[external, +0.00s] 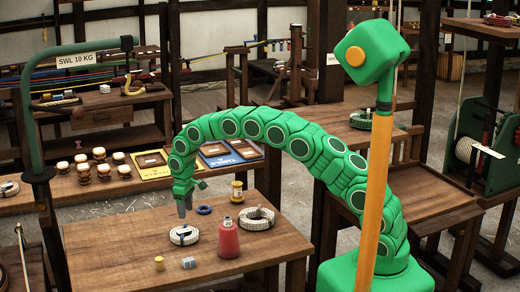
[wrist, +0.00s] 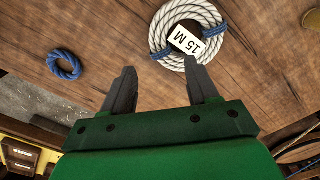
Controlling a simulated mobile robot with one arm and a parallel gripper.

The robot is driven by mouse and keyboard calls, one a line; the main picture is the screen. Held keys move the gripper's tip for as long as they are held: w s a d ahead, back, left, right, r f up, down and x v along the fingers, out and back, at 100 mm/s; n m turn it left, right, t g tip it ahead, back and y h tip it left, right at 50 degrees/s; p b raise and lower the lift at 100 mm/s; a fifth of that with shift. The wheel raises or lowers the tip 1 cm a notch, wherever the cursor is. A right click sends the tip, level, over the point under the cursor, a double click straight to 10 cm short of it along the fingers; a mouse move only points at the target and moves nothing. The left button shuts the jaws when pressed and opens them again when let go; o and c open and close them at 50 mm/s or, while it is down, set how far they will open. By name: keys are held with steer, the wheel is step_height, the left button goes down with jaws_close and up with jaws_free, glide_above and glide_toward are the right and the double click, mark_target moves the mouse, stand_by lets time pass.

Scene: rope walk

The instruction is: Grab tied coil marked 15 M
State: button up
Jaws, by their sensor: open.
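The tied coil marked 15 M (wrist: 160,32) is white rope with blue ties and a white tag, lying flat on the wooden table at the top of the wrist view. In the external view a tagged white coil (external: 175,238), apparently the same one, lies below my gripper (external: 184,211), which points down. In the wrist view my gripper (wrist: 162,73) is open and empty, its two dark fingers spread. The right fingertip overlaps the coil's lower edge in the picture; the left one is over bare wood. I cannot tell the height gap.
A small blue rope ring (wrist: 64,64) lies beside the coil. The table's left part is clear.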

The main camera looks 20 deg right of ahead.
mark_target(188, 227)
steer(key=shift+s+d+f, duration=0.1)
steer(key=shift+d+f, duration=0.05)
steer(key=shift+f, duration=2)
steer(key=shift+s+d+f, duration=0.1)
steer(key=shift+f, duration=2)
jaws_close()
